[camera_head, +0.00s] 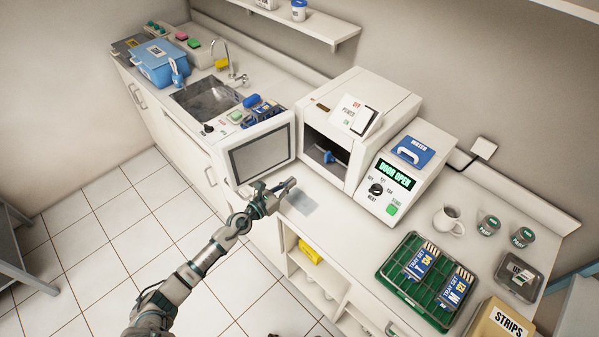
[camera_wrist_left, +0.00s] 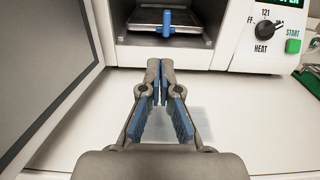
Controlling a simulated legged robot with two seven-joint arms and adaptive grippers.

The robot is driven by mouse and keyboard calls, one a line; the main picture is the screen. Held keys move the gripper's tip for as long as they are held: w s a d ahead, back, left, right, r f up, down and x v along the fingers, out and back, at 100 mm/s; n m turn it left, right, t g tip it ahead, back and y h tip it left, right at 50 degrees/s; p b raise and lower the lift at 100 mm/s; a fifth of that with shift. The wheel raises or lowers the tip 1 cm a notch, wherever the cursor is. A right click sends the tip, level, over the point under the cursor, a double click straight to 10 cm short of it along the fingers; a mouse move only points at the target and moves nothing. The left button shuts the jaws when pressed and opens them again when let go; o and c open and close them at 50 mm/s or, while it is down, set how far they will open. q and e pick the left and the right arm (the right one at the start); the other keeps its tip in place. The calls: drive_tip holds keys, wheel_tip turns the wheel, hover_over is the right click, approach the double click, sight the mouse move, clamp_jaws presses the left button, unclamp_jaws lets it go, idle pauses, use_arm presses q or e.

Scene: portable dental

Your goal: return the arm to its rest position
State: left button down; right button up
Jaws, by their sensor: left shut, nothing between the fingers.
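My left gripper (camera_head: 286,186) is shut and empty, just above the counter in front of the open sterilizer. In the left wrist view its two blue-padded fingers (camera_wrist_left: 161,92) meet at the tips, pointing at the chamber opening. My left arm (camera_head: 197,262) reaches in from the lower left of the head view. The sterilizer (camera_head: 385,108) has its door (camera_head: 262,152) swung open to the left. Inside is a tray with a blue handle (camera_head: 328,157), which also shows in the left wrist view (camera_wrist_left: 167,24), apart from the fingers. My right gripper is not in view.
The control box (camera_head: 402,178) reads DOOR OPEN. A green rack (camera_head: 392,288) with blue tray packs, a white mug (camera_head: 449,221) and a STRIPS box (camera_head: 497,333) stand at the right. A sink (camera_head: 205,98) and blue tub (camera_head: 158,66) are at the left. The open door stands close beside my gripper.

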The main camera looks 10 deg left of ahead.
use_arm(q)
drive_tip(key=s+a+f+n+g+y, duration=0.1)
drive_tip(key=s+a+f+n+y, duration=0.3)
drive_tip(key=n, duration=0.7)
drive_tip(key=s+a+f+n+y, duration=0.1)
drive_tip(key=s+a+n+y, duration=0.1)
drive_tip(key=s+n+y, duration=0.6)
drive_tip(key=s+a+f+n+g+y, duration=0.15)
drive_tip(key=s+a+n, duration=0.25)
drive_tip(key=n, duration=0.9)
drive_tip(key=s+d+f+n+g+h, duration=0.2)
drive_tip(key=s+f+n+g, duration=0.25)
drive_tip(key=s, duration=0.65)
drive_tip(key=s+d+f+n+g+h, duration=0.25)
drive_tip(key=s+f+n+g, duration=0.2)
drive_tip(key=s, duration=0.65)
wheel_tip(320, 180, down, 25)
drive_tip(key=s+g, duration=0.1)
drive_tip(key=s+a+f+g+y, duration=0.1)
drive_tip(key=s+a+f, duration=0.1)
drive_tip(key=s+f, duration=1.4)
drive_tip(key=shift+s+a+f+m, duration=0.35)
drive_tip(key=shift+s+f+m, duration=0.05)
drive_tip(key=shift+s, duration=0.65)
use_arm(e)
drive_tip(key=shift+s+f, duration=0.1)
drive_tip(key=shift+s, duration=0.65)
